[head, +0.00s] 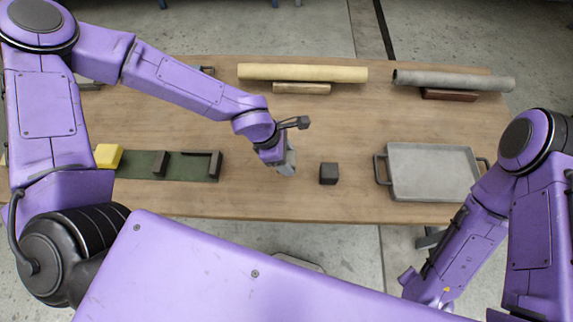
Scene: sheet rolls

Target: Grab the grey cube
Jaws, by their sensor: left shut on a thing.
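The grey cube (290,165) is at the tip of my left gripper (282,162), over the middle of the table. My left gripper is shut on it, and the wrist hides part of the cube. I cannot tell whether the cube touches the tabletop. My right arm hangs at the right, off the table's front edge, and its fingers do not show.
A black cube (328,173) stands just right of the grey cube. A grey metal tray (432,195) lies farther right on the wooden table (250,200). A green rack (190,167) and yellow block (108,156) lie left. A cream roll (302,72) and grey roll (453,80) lie behind.

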